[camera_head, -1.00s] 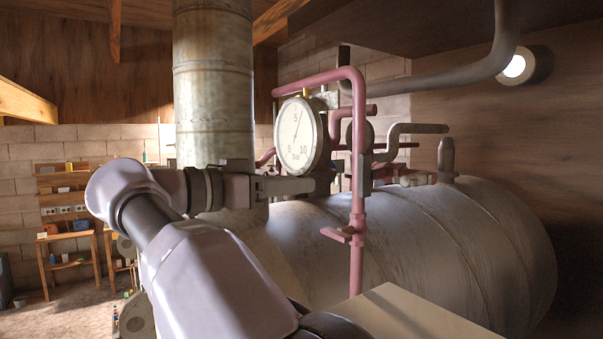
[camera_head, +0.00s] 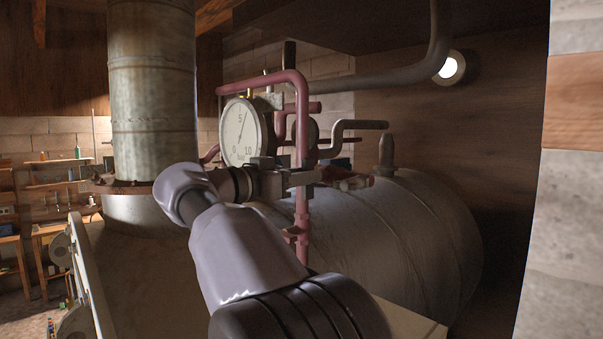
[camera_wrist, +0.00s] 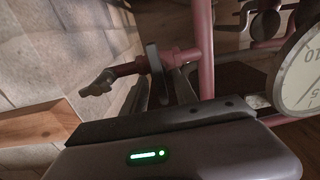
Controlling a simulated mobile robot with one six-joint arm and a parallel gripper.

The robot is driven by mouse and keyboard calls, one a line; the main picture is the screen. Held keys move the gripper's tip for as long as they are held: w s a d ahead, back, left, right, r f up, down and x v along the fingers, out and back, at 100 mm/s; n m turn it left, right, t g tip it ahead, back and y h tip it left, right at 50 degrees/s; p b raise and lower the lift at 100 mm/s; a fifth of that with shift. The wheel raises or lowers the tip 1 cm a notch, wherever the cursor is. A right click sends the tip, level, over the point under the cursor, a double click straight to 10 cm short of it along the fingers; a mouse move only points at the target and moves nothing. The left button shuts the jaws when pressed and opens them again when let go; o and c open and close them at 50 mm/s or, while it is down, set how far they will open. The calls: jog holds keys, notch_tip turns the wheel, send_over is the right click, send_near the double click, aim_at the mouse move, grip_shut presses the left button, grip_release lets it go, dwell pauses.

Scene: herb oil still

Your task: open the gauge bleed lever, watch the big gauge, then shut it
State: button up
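The big gauge (camera_head: 242,133), a white dial marked 0, 5 and 10, stands above the tank with its needle pointing roughly upward, near mid-scale. Its edge shows in the wrist view (camera_wrist: 300,80). My gripper (camera_head: 308,178) is below the gauge, in front of the standpipe. Its fingers look apart, with nothing seen held; contact with the valve is unclear.
The red standpipe (camera_head: 302,110) runs close by my gripper. A large grey tank (camera_head: 400,240) lies behind. A thick metal column (camera_head: 152,90) stands left. A block wall edge (camera_head: 560,220) is at far right.

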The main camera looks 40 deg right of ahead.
jog(key=shift+d, duration=0.3)
jog(key=shift+a, duration=0.4)
grip_shut()
jog(key=shift+n, duration=0.3)
jog(key=shift+w+f+n+p, duration=0.15)
jog(key=shift+n+p, duration=0.6)
jog(key=shift+n, duration=1.95)
jog(key=shift+w+n+p, duration=0.1)
jog(key=shift+n+p, duration=0.7)
jog(key=shift+n, duration=1.9)
jog(key=shift+w+f+n+p, duration=0.15)
jog(key=shift+n+p, duration=0.6)
jog(key=shift+n, duration=1.95)
